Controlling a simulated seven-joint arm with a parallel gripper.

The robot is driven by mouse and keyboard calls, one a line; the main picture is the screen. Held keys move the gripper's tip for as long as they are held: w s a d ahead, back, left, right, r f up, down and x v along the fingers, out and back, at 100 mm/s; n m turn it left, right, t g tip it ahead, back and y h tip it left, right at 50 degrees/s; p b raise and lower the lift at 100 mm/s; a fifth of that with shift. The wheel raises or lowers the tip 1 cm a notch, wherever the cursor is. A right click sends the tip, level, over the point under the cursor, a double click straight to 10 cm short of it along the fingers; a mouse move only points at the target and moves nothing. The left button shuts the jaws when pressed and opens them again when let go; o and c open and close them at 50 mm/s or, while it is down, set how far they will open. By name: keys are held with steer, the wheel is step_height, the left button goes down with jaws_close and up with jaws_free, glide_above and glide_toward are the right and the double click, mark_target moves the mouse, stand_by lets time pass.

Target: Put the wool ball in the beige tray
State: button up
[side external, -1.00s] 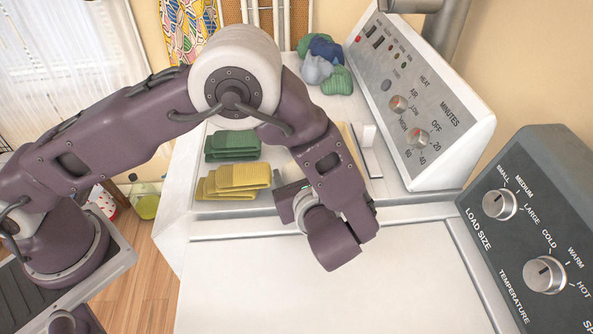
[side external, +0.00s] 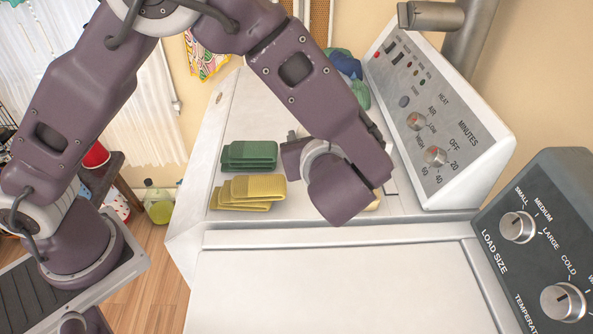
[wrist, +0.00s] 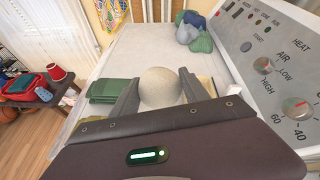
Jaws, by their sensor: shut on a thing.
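In the wrist view, a round cream ball (wrist: 160,86), which I take for the wool ball, sits between the two fingers of my gripper (wrist: 158,98). The gripper is shut on it and holds it over the white machine top. In the side external view my gripper (side external: 299,152) is just right of the folded cloths, and the ball is mostly hidden by the hand. A pale beige piece, likely the beige tray, shows beyond the right finger in the wrist view (wrist: 206,82). A bit of it shows below the hand in the side view (side external: 374,204); the rest is hidden.
Folded green cloths (side external: 249,155) and folded yellow cloths (side external: 248,192) lie left of the gripper. Several bundles of blue and green yarn (wrist: 194,34) sit at the back. A sloped control panel (side external: 440,125) stands on the right. The front white surface (side external: 335,290) is clear.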

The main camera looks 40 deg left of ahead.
steer(key=w+a+r+m+t+h, duration=0.1)
steer(key=a+r+m+t+h, duration=0.2)
steer(key=a+r+m+h, duration=0.15)
steer(key=n+g+y, duration=0.8)
steer(key=n, duration=0.2)
glide_above(263, 120)
step_height(263, 120, down, 5)
steer(key=shift+h, duration=0.25)
step_height(263, 120, down, 10)
steer(key=shift+a+f, duration=0.15)
steer(key=shift+f, duration=0.1)
steer(key=shift+f, duration=0.2)
steer(key=o, duration=1.3)
steer(key=shift+o, duration=0.2)
